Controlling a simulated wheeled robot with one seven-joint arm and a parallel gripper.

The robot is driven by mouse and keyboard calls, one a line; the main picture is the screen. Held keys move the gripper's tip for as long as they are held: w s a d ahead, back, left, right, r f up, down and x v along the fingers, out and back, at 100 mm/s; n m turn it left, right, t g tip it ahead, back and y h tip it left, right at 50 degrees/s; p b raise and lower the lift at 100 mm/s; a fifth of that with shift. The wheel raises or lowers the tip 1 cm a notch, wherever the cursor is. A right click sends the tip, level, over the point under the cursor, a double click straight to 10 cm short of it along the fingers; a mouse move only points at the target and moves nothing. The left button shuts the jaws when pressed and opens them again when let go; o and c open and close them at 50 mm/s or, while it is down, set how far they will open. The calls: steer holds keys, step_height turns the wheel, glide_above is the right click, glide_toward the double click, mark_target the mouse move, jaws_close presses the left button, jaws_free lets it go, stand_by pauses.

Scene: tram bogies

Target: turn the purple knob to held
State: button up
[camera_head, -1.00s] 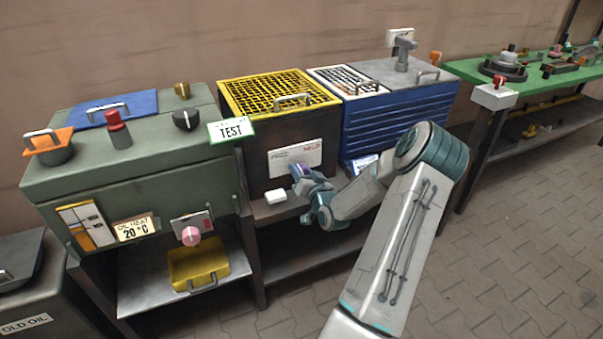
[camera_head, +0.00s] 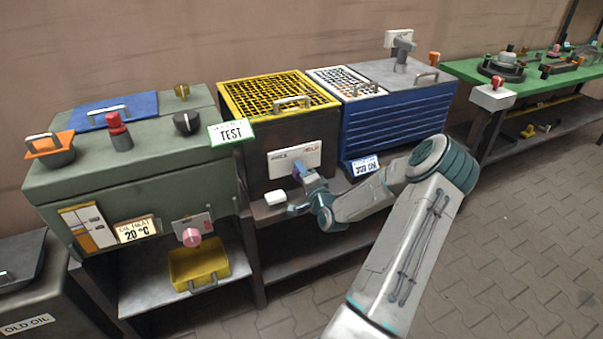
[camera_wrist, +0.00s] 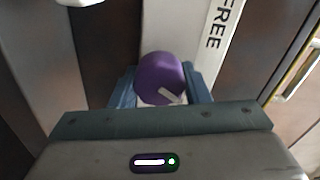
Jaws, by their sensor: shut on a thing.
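The purple knob (camera_wrist: 158,76) sits in front of a pale plate, with a white pointer mark at its lower right in the wrist view. My gripper (camera_wrist: 163,90) is shut on the knob, one blue finger on each side. In the head view my gripper (camera_head: 301,177) is at the front of the dark box under the yellow grate, and mostly hides the knob (camera_head: 296,168). The white plate (camera_head: 285,158) carries a dark word at left and a red word at right. The wrist view shows FREE on the plate (camera_wrist: 218,25); the other word is outside that view.
A small white block (camera_head: 275,198) lies on the ledge below the plate. A blue ribbed box (camera_head: 398,120) with a label (camera_head: 365,166) stands at right. A green cabinet (camera_head: 140,160) with a TEST sign (camera_head: 231,132) stands at left.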

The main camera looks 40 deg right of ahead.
steer(key=shift+m, duration=0.7)
steer(key=o, duration=1)
steer(key=shift+s, duration=0.1)
steer(key=v, duration=1.3)
steer(key=shift+s+f+p, duration=0.1)
steer(key=shift+s+p, duration=0.25)
steer(key=shift+p, duration=0.05)
